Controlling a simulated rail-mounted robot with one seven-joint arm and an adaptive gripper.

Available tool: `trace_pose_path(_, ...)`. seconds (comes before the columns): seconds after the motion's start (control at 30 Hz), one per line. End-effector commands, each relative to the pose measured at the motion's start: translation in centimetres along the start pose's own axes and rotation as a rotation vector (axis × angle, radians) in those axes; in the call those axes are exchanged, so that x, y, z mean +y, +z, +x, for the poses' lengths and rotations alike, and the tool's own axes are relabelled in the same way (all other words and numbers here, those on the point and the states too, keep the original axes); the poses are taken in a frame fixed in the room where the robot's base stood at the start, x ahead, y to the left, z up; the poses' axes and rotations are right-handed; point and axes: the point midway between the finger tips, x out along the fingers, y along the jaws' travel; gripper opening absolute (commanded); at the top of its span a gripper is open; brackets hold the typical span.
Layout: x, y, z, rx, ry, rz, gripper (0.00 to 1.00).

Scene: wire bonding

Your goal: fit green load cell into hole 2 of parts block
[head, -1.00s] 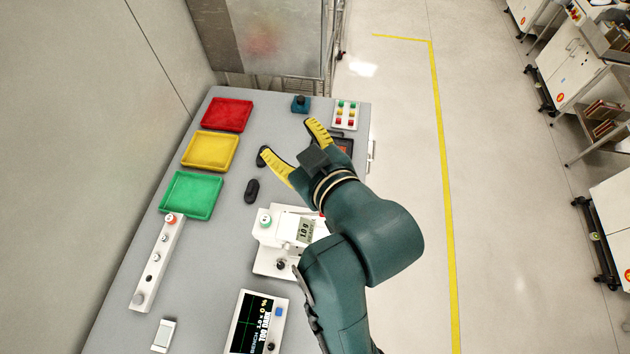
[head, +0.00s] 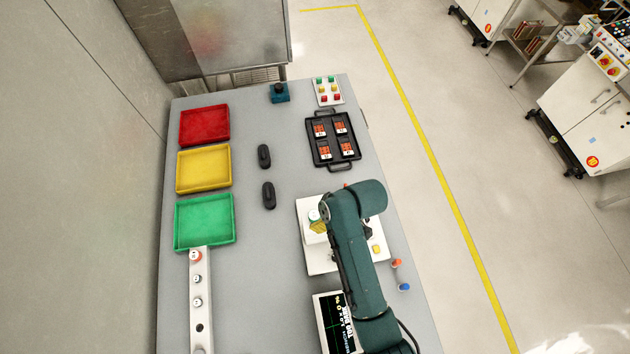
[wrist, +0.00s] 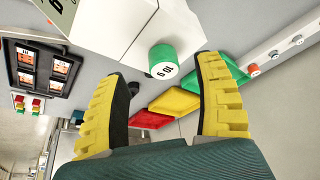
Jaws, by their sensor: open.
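The green load cell (wrist: 162,62) is a short cylinder with a white, marked end face, at the side of a white bench device (wrist: 115,25). In the head view its pale top (head: 314,214) shows beside my arm. My gripper (wrist: 166,67) is open, its yellow fingers on either side of the cell in the wrist view, with visible gaps. In the head view my arm hides most of the gripper. The parts block (head: 201,315) is a long white strip at the lower left with a red-topped part, other small round fittings and a dark hole; hole numbers are unreadable.
Red (head: 204,125), yellow (head: 203,168) and green (head: 204,222) trays line the left side. Two black objects (head: 264,156) lie mid-table. A black carrier (head: 332,138) holds orange parts. A screen (head: 335,325) stands near the front. Grey table between block and device is clear.

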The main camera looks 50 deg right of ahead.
Motion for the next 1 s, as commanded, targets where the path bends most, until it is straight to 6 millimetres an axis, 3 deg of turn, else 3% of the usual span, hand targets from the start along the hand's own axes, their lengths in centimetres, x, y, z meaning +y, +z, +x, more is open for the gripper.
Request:
trace_pose_path(0.3,-0.2,-0.3,4.8,-0.001,-0.001,-0.001,0.69)
trace_pose_path(0.57,-0.2,-0.3,5.2,0.0,0.0,0.0,0.69)
trace_pose_path(0.9,-0.2,-0.2,5.1,0.0,0.0,0.0,0.04)
trace_pose_path(1.0,-0.1,-0.3,5.1,0.0,0.001,0.0,0.0)
